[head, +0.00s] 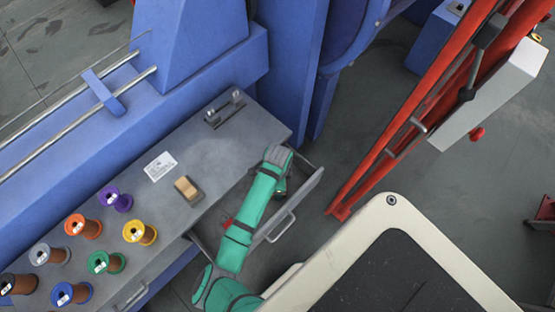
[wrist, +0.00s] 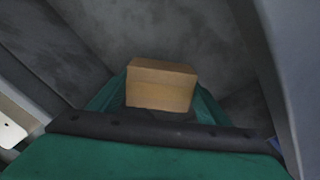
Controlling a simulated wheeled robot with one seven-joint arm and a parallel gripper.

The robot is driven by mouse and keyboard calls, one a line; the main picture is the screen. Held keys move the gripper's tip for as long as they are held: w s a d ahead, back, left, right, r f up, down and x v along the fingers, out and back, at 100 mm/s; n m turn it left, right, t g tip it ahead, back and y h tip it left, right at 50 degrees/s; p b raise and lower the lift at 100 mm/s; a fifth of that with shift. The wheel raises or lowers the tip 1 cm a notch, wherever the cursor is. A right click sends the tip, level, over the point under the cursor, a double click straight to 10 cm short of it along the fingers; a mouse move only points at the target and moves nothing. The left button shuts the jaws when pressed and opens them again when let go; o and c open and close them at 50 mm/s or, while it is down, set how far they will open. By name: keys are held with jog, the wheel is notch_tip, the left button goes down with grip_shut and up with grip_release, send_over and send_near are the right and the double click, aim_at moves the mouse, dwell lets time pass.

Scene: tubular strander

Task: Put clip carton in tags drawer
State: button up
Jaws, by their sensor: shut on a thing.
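The clip carton (wrist: 160,86) is a plain tan box, seen in the wrist view between the green fingers of my gripper (wrist: 158,104). My gripper is shut on it. In the head view my gripper (head: 281,186) points down at the far end of an open drawer (head: 302,203) in the bench front, and my forearm hides the carton and much of the drawer. Grey walls and a grey surface surround the carton in the wrist view. I cannot tell whether the carton touches the drawer floor. No label shows which drawer this is.
The grey bench top (head: 215,155) holds several coloured spools, a white label sheet (head: 160,166), a tan-topped block (head: 188,188) and a metal bracket (head: 224,108). Something red (head: 228,224) shows in the drawer. A red frame (head: 410,110) stands right of the drawer.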

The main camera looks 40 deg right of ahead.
jog(key=shift+f, duration=1.55)
jog(key=shift+f, duration=0.1)
jog(key=o, duration=1.2)
jog(key=shift+o, duration=0.2)
notch_tip(320, 180, up, 12)
jog(key=shift+r, duration=0.1)
jog(key=shift+d, duration=0.1)
